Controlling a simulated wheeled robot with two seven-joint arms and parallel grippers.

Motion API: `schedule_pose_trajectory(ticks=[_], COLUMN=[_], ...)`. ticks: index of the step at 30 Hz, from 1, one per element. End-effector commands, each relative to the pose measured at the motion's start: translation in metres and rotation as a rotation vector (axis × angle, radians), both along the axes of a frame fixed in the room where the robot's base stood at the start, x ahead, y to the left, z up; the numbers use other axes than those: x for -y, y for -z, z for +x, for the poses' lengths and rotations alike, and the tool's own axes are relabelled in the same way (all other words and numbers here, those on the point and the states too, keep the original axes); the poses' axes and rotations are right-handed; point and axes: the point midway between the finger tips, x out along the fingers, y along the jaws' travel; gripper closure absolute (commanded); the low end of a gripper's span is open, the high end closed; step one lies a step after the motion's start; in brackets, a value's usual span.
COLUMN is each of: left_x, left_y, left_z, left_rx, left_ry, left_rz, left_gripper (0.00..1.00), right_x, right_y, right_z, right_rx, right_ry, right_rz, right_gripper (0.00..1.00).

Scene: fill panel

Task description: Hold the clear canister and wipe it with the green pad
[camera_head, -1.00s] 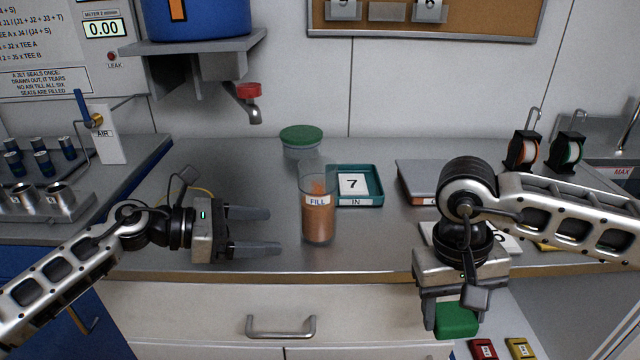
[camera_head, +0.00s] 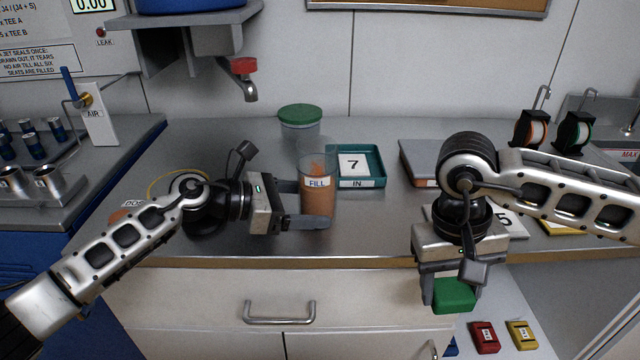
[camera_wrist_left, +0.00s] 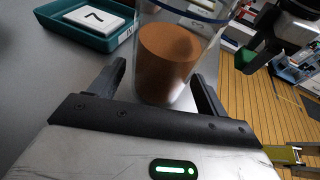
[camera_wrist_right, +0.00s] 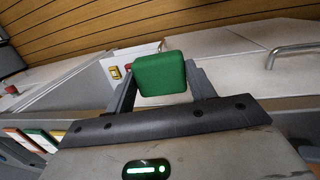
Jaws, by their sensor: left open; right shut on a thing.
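The clear canister (camera_head: 317,200), labelled FILL and partly full of brown-orange material, stands upright on the steel counter. My left gripper (camera_head: 306,204) is open with its fingers on either side of the canister. In the left wrist view the canister (camera_wrist_left: 168,62) stands between the two fingers; I cannot tell whether either touches it. My right gripper (camera_head: 448,285) is shut on the green pad (camera_head: 455,296) and holds it in front of the counter's front edge. The right wrist view shows the pad (camera_wrist_right: 160,75) between the fingertips.
A teal tray (camera_head: 360,183) with a card marked 7 sits right behind the canister. A green-lidded container (camera_head: 300,118) stands further back. A grey flat-topped device (camera_head: 418,160) is to the right. A spout with a red cap (camera_head: 243,66) hangs above, at the left.

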Motion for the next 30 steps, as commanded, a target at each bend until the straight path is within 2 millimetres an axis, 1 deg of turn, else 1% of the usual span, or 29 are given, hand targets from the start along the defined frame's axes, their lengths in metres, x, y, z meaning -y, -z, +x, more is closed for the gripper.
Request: schedule_pose_trajectory(ticks=[1,4,14,15,17,30], left_x=[0.0041,0.0078,0.0094,0.0095,0.0094,0.0092], left_y=[0.0019,0.0023,0.0021,0.0021,0.0022,0.0023], left_z=[0.0011,0.0024,0.0030,0.0029,0.0029,0.0029], left_rx=[0.002,0.002,0.001,0.001,0.001,0.001], left_ry=[0.002,0.001,0.000,0.000,0.000,0.000], left_rz=[0.000,0.000,0.000,0.000,0.000,0.000], left_gripper=[0.24,0.24,0.24,0.35,0.51,0.51], right_x=[-0.0001,0.0000,0.0000,-0.0001,0.0000,0.0000], right_y=[0.0033,0.0044,0.0043,0.0043,0.0043,0.0043], right_z=[0.0000,0.0000,0.0000,0.0000,0.0000,0.0001], right_rx=[0.000,0.000,0.000,0.000,0.000,0.000], right_ry=[0.000,0.000,0.000,0.000,0.000,0.000], right_rz=[0.000,0.000,0.000,0.000,0.000,0.000], right_gripper=[0.67,0.67,0.67,0.67,0.67,0.67])
